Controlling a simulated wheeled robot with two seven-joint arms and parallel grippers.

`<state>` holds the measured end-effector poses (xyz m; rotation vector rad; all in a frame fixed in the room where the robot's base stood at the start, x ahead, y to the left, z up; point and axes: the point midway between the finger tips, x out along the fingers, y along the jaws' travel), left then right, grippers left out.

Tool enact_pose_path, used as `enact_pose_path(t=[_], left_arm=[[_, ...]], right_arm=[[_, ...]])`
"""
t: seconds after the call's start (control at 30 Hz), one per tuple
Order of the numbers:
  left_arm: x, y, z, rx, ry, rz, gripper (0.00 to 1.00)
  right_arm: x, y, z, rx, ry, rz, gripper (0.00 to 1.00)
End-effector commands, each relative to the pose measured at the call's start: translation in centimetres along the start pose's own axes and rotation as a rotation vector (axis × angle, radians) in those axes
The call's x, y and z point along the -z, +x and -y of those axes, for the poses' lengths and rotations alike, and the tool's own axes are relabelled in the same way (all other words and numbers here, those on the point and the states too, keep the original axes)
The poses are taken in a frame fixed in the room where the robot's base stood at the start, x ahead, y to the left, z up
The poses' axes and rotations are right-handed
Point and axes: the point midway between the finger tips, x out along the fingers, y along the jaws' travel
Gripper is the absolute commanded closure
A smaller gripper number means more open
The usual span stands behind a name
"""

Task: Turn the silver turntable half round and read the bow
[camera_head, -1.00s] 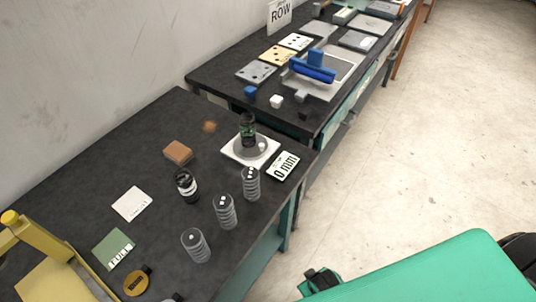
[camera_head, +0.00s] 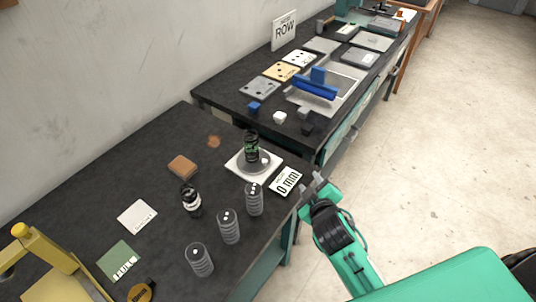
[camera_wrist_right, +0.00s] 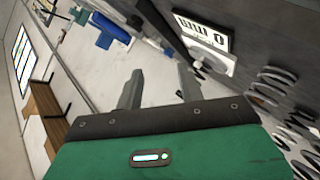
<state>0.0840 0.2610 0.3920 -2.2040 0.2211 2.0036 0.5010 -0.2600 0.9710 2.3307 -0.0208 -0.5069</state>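The silver turntable (camera_head: 248,166) is a round grey disc on a white square base (camera_head: 235,166). A dark upright cylinder with green on it (camera_head: 251,148) stands on the disc, and a small pale knob (camera_head: 266,161) shows at its right. My right gripper (camera_head: 317,184) is open and empty, right of the card near the table's edge. Its two fingers stand apart in the wrist view (camera_wrist_right: 158,88). My left gripper is not in view.
Three grey coil springs (camera_head: 229,227) stand along the table's front edge. A black jar-like cylinder (camera_head: 191,201), a brown block (camera_head: 183,166) and a white card (camera_head: 137,217) lie nearby. A second bench behind holds a blue-handled tool (camera_head: 315,86) and plates.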

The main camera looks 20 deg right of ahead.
Motion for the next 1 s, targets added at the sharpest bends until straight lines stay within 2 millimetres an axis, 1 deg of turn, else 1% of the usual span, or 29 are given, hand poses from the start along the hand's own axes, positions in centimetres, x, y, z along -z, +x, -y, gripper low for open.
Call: enact_pose_path(t=[0.03,0.07,0.13,0.17,0.2,0.27,0.3,0.37,0.4,0.5,0.6,0.7,0.8,0.9,0.97,1.0], left_arm=[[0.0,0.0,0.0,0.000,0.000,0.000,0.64],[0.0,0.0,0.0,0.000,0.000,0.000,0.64],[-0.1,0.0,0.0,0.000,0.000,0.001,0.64],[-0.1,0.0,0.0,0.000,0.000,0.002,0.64],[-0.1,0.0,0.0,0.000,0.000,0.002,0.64],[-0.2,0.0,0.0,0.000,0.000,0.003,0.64],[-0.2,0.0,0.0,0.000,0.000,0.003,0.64],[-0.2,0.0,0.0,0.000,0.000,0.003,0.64],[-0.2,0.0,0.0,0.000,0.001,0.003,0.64],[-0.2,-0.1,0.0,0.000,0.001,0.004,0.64],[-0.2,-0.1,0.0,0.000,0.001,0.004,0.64],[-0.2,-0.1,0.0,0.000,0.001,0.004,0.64],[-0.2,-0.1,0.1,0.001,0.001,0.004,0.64],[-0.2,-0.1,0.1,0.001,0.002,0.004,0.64],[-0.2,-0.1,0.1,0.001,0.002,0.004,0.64],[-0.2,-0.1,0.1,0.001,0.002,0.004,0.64]], right_arm=[[1.9,0.9,-1.2,-0.053,-0.060,-0.071,0.61],[3.0,1.4,-1.9,-0.087,-0.102,-0.117,0.61],[6.0,2.4,-3.5,-0.172,-0.213,-0.233,0.61],[7.5,2.7,-4.1,-0.212,-0.267,-0.287,0.61],[9.5,3.0,-4.8,-0.265,-0.346,-0.361,0.61],[12.5,3.2,-5.6,-0.341,-0.467,-0.471,0.61],[14.4,3.2,-6.0,-0.391,-0.552,-0.543,0.61],[17.1,3.2,-6.2,-0.462,-0.682,-0.649,0.61],[18.7,3.0,-6.1,-0.507,-0.772,-0.718,0.61],[22.3,2.7,-5.2,-0.604,-1.002,-0.888,0.61],[24.8,2.5,-3.7,-0.683,-1.241,-1.053,0.61],[26.1,2.7,-1.8,-0.735,-1.489,-1.213,0.61],[26.3,3.5,-0.1,-0.755,-1.740,-1.366,0.61],[25.3,4.8,1.2,-0.730,-1.992,-1.518,0.61],[24.4,5.8,1.5,-0.693,-2.140,-1.605,0.61],[23.5,6.5,1.5,-0.656,-2.236,-1.664,0.61]])
